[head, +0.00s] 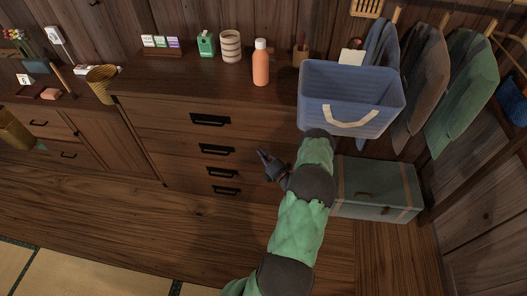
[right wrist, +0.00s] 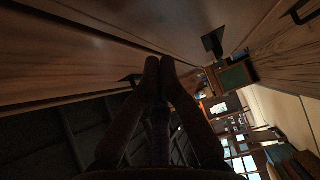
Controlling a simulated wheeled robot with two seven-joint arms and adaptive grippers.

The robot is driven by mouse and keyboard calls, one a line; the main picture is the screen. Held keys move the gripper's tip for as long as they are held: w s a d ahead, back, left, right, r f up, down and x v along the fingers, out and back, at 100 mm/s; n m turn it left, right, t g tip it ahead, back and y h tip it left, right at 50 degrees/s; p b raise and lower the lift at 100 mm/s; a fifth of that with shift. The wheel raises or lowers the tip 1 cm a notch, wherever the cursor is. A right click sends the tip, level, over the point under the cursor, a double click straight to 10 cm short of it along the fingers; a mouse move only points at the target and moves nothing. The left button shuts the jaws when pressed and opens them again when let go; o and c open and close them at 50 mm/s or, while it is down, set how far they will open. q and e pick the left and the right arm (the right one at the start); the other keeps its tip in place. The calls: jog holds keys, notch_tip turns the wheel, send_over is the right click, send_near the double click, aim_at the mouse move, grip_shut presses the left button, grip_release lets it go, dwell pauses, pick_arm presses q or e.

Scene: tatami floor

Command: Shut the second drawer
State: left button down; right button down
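A dark wooden chest (head: 150,82) has a stack of drawers with black bar handles. The second drawer down (head: 185,146) has its handle in the middle; from above I cannot tell whether it stands out from the others. My right gripper (head: 264,160) is to the right of that handle, in front of the drawer fronts, with no visible grip on anything. In the right wrist view its two fingers (right wrist: 160,64) meet at the tips, close to a wooden face, with a black handle (right wrist: 213,41) beyond. Contact with the wood cannot be told. My left gripper is out of view.
A blue basket (head: 350,98) stands at the chest's right end, above a grey-green trunk (head: 378,186). An orange bottle (head: 261,64) and a striped cup (head: 230,46) stand on top. Garments (head: 462,95) hang at right. The floor (head: 120,215) in front is clear.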

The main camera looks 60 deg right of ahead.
jog(key=p+v, duration=0.2)
jog(key=v, duration=0.8)
jog(key=shift+s+a+p, duration=0.2)
jog(key=shift+a+p, duration=0.2)
jog(key=shift+a, duration=0.1)
jog(key=shift+f, duration=0.1)
